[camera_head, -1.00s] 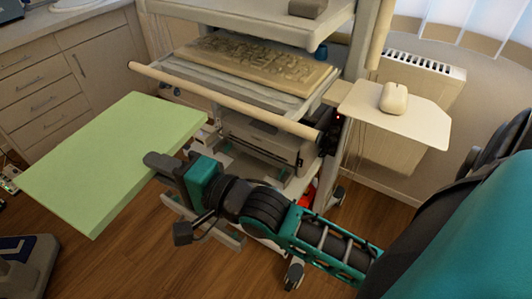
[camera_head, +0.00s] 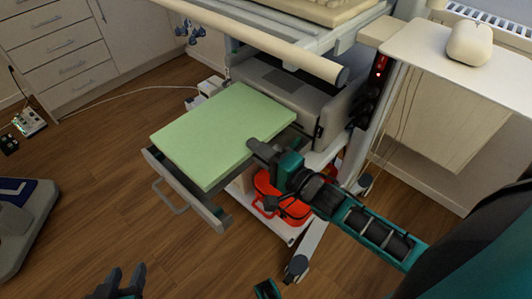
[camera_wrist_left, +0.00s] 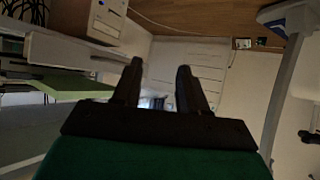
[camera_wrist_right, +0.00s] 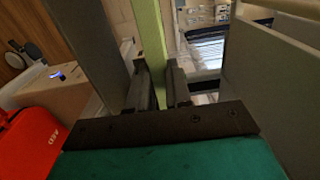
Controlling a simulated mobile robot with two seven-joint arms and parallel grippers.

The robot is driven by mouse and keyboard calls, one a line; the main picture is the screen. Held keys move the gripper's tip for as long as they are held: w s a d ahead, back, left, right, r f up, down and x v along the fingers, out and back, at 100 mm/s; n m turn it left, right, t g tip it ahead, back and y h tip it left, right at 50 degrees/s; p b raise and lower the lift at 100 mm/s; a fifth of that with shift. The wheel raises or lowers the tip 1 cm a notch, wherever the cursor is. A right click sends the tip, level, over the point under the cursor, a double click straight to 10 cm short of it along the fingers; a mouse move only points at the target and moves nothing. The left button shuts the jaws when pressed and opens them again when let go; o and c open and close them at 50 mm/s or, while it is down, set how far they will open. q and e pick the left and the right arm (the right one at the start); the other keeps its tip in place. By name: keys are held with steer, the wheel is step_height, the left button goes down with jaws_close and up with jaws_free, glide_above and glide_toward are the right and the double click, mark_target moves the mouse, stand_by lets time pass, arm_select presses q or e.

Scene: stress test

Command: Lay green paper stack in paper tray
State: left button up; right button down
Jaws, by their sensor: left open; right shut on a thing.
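The green paper stack (camera_head: 224,133) is a thick pale-green slab lying roughly flat over the pulled-out paper tray (camera_head: 213,212), a grey drawer with a front handle. Whether the stack rests on the tray's floor cannot be told. My right gripper (camera_head: 260,149) is shut on the stack's right edge; the stack also shows between its fingers in the right wrist view (camera_wrist_right: 151,45). My left gripper (camera_head: 127,283) is open and empty near the bottom edge, apart from the tray. In the left wrist view its fingers (camera_wrist_left: 158,72) are spread, with the stack (camera_wrist_left: 72,86) to the left.
A grey printer (camera_head: 290,97) stands behind the tray on a wheeled cart. A red AED bag (camera_head: 282,205) sits on the cart's low shelf beneath my right arm.

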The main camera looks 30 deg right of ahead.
arm_select(q)
steer(key=f+b, duration=0.1)
steer(key=b, duration=0.1)
steer(key=d+f+b, duration=0.1)
steer(key=f+b, duration=0.1)
steer(key=b, duration=0.1)
steer(key=shift+w+d+h, duration=0.1)
steer(key=shift+d+h, duration=0.1)
steer(key=shift+h, duration=0.1)
arm_select(e)
step_height(320, 180, down, 5)
steer(key=shift+r, duration=0.1)
arm_select(q)
steer(key=shift+a+f, duration=0.15)
steer(key=shift+f, duration=0.05)
stand_by(0.3)
steer(key=shift+r, duration=0.15)
steer(key=shift+r+p, duration=0.8)
steer(key=shift+p, duration=0.1)
stand_by(1.1)
steer(key=shift+f+b, duration=0.9)
steer(key=shift+f, duration=0.05)
arm_select(e)
steer(key=shift+f, duration=1.6)
